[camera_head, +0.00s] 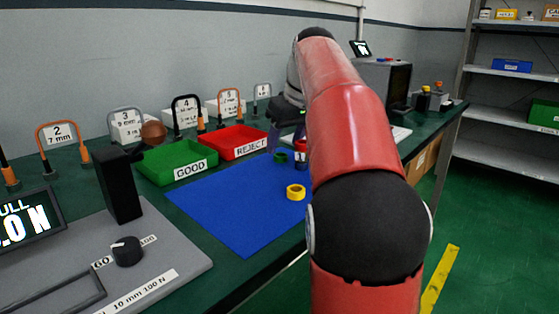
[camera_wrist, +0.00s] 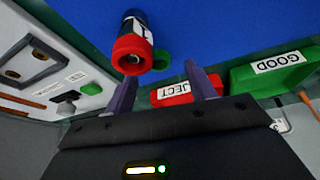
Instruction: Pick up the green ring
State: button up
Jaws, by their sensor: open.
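A small green ring (camera_head: 281,157) lies near the far edge of the blue mat (camera_head: 225,205). In the wrist view the green ring (camera_wrist: 163,60) shows partly, just beyond the fingertips and beside a cylinder with a red end (camera_wrist: 132,54). That cylinder hides part of the ring. My gripper (camera_head: 286,138) is above the far part of the mat, close to the green ring, partly covered by my arm in the head view. In the wrist view my gripper (camera_wrist: 170,80) has its two purple fingers wide apart with nothing between them.
A yellow ring (camera_head: 296,192) lies nearer on the mat. The red REJECT tray (camera_head: 232,150) and green GOOD tray (camera_head: 170,175) stand left of the gripper. Numbered shackles stand along the wall. The near half of the mat is clear.

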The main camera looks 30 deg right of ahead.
aim_at(283, 163)
jog(key=shift+x, duration=1.55)
jog(key=shift+c, duration=0.4)
jog(key=c, duration=0.9)
jog(key=shift+c, duration=0.2)
jog(key=shift+r, duration=0.15)
